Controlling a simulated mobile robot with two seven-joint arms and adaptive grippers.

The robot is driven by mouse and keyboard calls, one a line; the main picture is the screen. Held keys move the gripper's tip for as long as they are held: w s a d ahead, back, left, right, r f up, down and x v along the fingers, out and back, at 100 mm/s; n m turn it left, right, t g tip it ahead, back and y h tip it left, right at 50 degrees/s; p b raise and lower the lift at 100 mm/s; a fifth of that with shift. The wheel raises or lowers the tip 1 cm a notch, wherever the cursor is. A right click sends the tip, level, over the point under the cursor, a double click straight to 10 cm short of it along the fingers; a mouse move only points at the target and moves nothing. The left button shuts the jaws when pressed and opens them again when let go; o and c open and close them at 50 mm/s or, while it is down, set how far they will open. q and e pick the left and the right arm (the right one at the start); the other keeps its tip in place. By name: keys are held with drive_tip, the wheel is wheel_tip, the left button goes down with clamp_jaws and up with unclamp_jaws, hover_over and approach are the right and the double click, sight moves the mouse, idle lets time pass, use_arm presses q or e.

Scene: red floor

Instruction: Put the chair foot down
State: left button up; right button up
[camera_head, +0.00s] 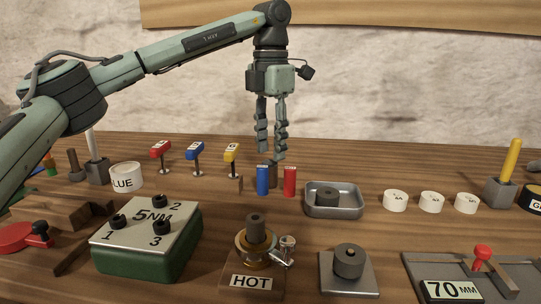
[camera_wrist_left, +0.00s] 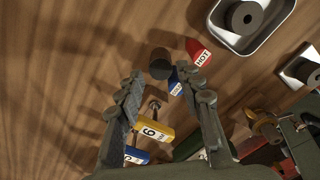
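A dark grey cylinder, which looks like a chair foot (camera_head: 273,173), stands on the table just behind a blue and a red cylinder. It also shows in the left wrist view (camera_wrist_left: 160,64), just beyond my fingertips. My left gripper (camera_head: 271,153) points down above it, fingers apart with nothing between them. The left wrist view also shows the spread fingers (camera_wrist_left: 166,78). Similar grey feet lie in the metal tray (camera_head: 326,194), stand on the brass HOT fixture (camera_head: 256,228) and sit on a steel plate (camera_head: 348,261). My right gripper is not in view.
The blue cylinder (camera_head: 263,181) and red cylinder (camera_head: 290,182) stand close in front of the foot. A grey tray (camera_head: 333,212) is to the right. Red, blue and yellow tagged stands (camera_head: 232,148) are to the left. A green 5 NM box (camera_head: 147,264) is at front left.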

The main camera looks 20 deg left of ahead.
sight(269, 163)
use_arm(q)
wheel_tip(269, 163, up, 8)
drive_tip(key=shift+p, duration=0.4)
drive_tip(key=shift+o, duration=0.3)
drive_tip(key=shift+r, duration=0.5)
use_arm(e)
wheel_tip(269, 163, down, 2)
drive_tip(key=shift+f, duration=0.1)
